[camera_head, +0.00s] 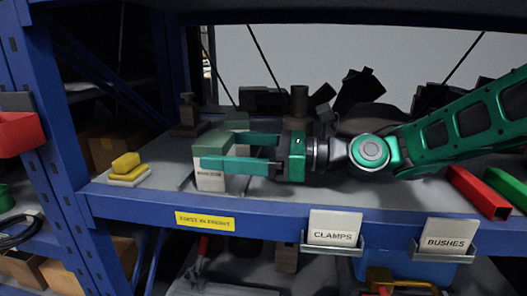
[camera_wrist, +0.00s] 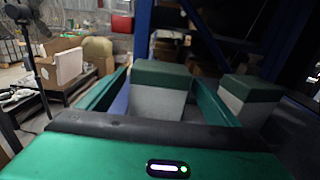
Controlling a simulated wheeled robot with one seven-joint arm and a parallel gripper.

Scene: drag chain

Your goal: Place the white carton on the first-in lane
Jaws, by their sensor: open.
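A white carton with a green top (camera_head: 210,182) stands upright at the shelf's front left. It also shows in the wrist view (camera_wrist: 158,100). My gripper (camera_head: 221,150) is open and level, reaching in from the right. Its fingers lie on either side of this carton; the near finger crosses in front of it. In the wrist view a gap shows at the left finger; contact on the right is unclear. A second carton, green above and white below (camera_wrist: 250,95), stands behind, outside the right finger (camera_wrist: 212,102). A yellow label (camera_head: 205,221), hard to read, marks the shelf edge below.
Yellow blocks (camera_head: 126,165) lie left near a blue upright (camera_head: 45,120). Dark parts (camera_head: 355,92) fill the shelf's back. A red bar (camera_head: 480,192) lies at right.

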